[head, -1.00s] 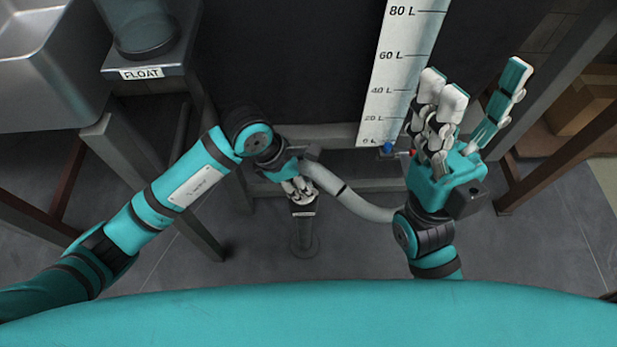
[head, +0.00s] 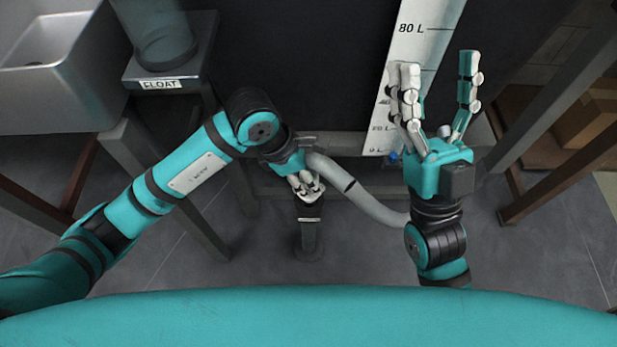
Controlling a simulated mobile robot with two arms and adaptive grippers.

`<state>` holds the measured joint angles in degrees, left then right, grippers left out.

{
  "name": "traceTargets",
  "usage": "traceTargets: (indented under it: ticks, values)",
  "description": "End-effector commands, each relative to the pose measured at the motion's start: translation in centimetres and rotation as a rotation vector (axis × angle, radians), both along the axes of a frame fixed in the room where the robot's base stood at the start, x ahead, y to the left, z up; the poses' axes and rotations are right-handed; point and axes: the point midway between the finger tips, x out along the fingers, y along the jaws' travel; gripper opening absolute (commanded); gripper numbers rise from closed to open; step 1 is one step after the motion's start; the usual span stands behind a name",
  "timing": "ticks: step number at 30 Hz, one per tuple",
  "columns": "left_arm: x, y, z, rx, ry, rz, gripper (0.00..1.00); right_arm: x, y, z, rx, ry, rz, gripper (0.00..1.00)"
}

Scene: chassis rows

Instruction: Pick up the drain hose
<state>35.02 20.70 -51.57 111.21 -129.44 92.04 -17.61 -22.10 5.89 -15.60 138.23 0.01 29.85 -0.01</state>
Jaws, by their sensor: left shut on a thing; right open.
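The drain hose (head: 373,207) is a grey tube with a dark band. It runs from beside my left gripper down to the right and passes behind my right arm, where its far end is hidden. My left gripper (head: 306,184) is shut at the hose's left end, with its fingers just above the top of a dark post; the fingers hide the exact grip. My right gripper (head: 437,92) is open and empty, fingers pointing up, in front of the tank and its scale.
A dark tank with a white litre scale (head: 408,75) stands behind. The dark post (head: 308,234) stands on the floor below my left gripper. A shelf labelled FLOAT (head: 163,84) and a metal sink (head: 52,75) are at left. Cardboard boxes (head: 588,118) sit at right.

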Motion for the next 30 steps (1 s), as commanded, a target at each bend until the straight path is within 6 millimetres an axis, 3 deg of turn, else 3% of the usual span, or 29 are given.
traceTargets:
  ticks: [5, 15, 21, 30]
  values:
    - [0.1, 0.0, 2.5, 0.000, -0.002, 0.000, 0.00, 2.6, 0.4, -1.6, -0.054, 0.176, -0.011, 0.63]
    - [-8.8, 0.0, 2.2, 0.000, 0.002, -0.005, 0.00, 6.0, 0.6, -6.2, -0.146, 0.495, -0.027, 0.63]
    - [-14.0, 0.0, 2.1, 0.000, 0.003, -0.004, 0.00, 6.9, 0.5, -8.8, -0.187, 0.645, -0.035, 0.63]
    - [-17.7, 0.0, 2.1, -0.001, 0.001, 0.000, 0.00, 7.3, 0.4, -10.4, -0.211, 0.734, -0.039, 0.63]
